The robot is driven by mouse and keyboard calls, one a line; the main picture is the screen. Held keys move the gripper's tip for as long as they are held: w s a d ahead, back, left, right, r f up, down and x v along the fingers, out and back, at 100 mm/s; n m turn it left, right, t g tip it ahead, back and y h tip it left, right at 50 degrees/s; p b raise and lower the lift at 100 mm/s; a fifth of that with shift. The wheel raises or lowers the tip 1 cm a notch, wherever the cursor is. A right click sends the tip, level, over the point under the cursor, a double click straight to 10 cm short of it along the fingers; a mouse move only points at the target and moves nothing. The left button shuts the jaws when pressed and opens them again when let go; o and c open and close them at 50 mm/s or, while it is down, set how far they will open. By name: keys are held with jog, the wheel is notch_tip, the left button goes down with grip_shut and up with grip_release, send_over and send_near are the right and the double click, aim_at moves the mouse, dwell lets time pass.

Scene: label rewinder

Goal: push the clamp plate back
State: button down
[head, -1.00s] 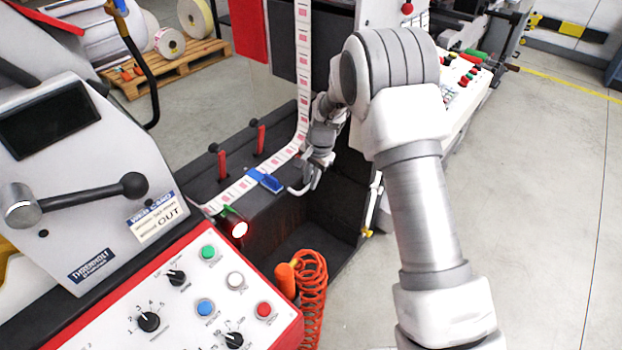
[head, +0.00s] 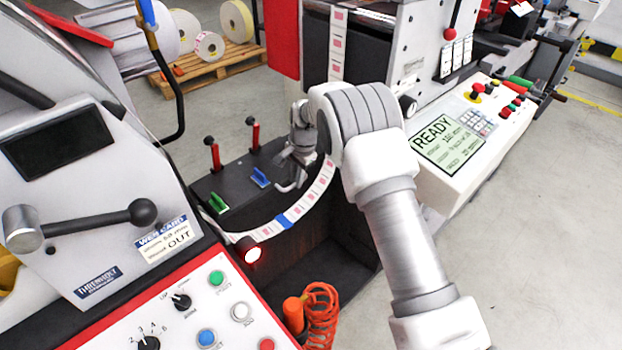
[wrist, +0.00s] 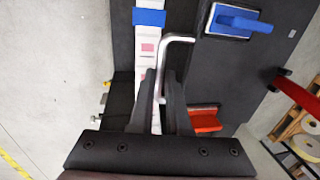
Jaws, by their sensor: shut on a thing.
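My gripper (wrist: 161,78) is shut on a bent silver rod (wrist: 177,39), which hooks out past the fingertips. In the head view my gripper (head: 297,165) is over the far part of the black bed (head: 232,186), partly hidden by my arm. A blue plate with a raised grip (head: 260,177) lies on the bed; it also shows in the wrist view (wrist: 232,21), right of the rod and apart from it. A green plate (head: 218,203) sits nearer, at the bed's left. A red piece (wrist: 205,119) is right of my fingers. I cannot tell which one is the clamp plate.
The label strip (head: 320,188) sags along the bed's front edge, with a blue patch (head: 283,220) on it. Two red levers (head: 214,155) stand behind the bed. An orange coiled hose (head: 320,312) hangs below. A control panel (head: 465,130) is at the right.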

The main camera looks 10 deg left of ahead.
jog(key=shift+w+a+r, duration=0.1)
jog(key=shift+w+a, duration=0.2)
jog(key=shift+w, duration=0.05)
jog(key=c, duration=0.9)
grip_release()
jog(key=shift+a, duration=0.15)
jog(key=shift+s+d+r+p, duration=0.35)
jog(key=shift+d+r, duration=0.1)
jog(key=shift+r, duration=2.4)
jog(key=shift+s+d+r+p, duration=0.3)
jog(key=shift+d+r, duration=0.15)
jog(key=shift+r, duration=2.4)
jog(key=shift+s+d+r+p, duration=0.35)
jog(key=shift+d+r, duration=0.1)
jog(key=shift+r, duration=2.4)
